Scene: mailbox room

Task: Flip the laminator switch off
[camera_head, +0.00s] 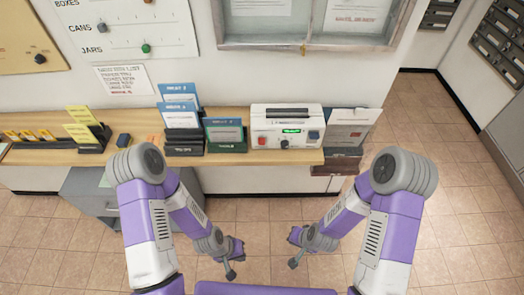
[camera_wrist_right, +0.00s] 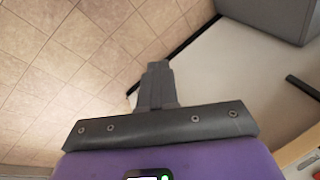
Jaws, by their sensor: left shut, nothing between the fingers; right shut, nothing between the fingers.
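The laminator (camera_head: 287,114) is a white box on the right part of the wooden shelf in the head view. Its front has a small green lit display (camera_head: 292,130), a dark round knob (camera_head: 284,143), a red part (camera_head: 262,141) at the left and a blue part (camera_head: 314,135) at the right. Which of these is the switch I cannot tell for sure. My left gripper (camera_head: 231,273) is shut and empty, below and in front of the shelf. My right gripper (camera_head: 293,263) is shut and empty, also below the laminator and apart from it. It shows in the right wrist view too (camera_wrist_right: 157,80).
The shelf (camera_head: 225,160) also bears a green card holder (camera_head: 226,146), a dark leaflet holder (camera_head: 183,141) and yellow cards (camera_head: 80,132). A paper holder (camera_head: 347,130) stands right of the laminator. A grey cabinet (camera_head: 90,190) is under the shelf. The tiled floor at right is clear.

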